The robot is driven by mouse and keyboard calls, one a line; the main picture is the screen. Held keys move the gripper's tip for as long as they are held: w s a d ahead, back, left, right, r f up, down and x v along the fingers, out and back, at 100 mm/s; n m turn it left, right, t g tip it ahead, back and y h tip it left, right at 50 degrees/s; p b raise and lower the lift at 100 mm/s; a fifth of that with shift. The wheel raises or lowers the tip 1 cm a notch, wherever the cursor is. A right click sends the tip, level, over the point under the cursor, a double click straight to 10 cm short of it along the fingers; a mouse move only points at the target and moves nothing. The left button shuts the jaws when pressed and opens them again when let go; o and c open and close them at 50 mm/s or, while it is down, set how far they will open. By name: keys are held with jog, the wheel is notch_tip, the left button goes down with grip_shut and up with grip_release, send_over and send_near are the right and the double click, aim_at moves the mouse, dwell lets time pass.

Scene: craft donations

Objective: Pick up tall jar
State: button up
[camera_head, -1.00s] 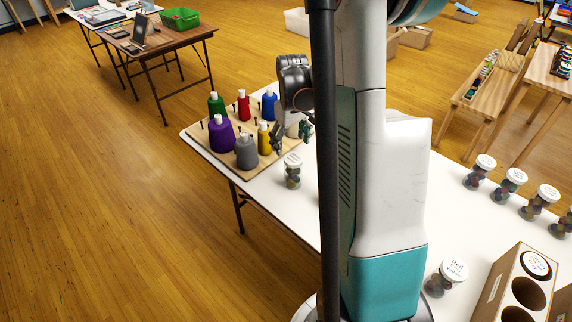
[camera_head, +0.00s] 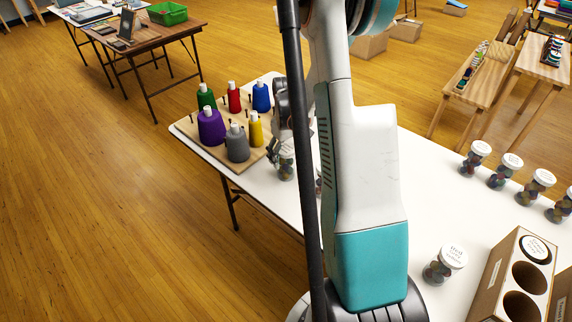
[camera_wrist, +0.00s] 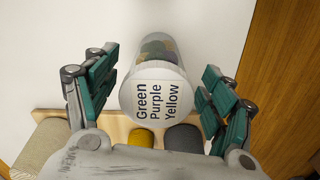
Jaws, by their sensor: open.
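A clear jar (camera_wrist: 158,90) of coloured pieces stands between the two fingers of my gripper (camera_wrist: 160,70) in the wrist view. Its white lid reads "Green Purple Yellow". The fingers are open, one on each side, with gaps between them and the jar. In the head view my gripper (camera_head: 283,150) is at this jar (camera_head: 286,171), beside the spool board, and hides its upper part. I cannot tell its height against the other jars.
A wooden board (camera_head: 205,141) with several coloured thread cones (camera_head: 211,127) stands close to the left. Several jars (camera_head: 505,171) line the table's right side. Another jar (camera_head: 445,264) stands near a cardboard holder with round holes (camera_head: 497,284). The white table (camera_head: 420,190) is clear between.

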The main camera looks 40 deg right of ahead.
jog(key=f, duration=0.1)
jog(key=f+b, duration=0.1)
jog(key=f, duration=0.2)
jog(key=shift+w+d, duration=0.15)
jog(key=shift+w, duration=0.1)
jog(key=shift+c, duration=0.3)
jog(key=shift+r, duration=0.1)
jog(key=c, duration=1.1)
jog(key=shift+c, duration=0.2)
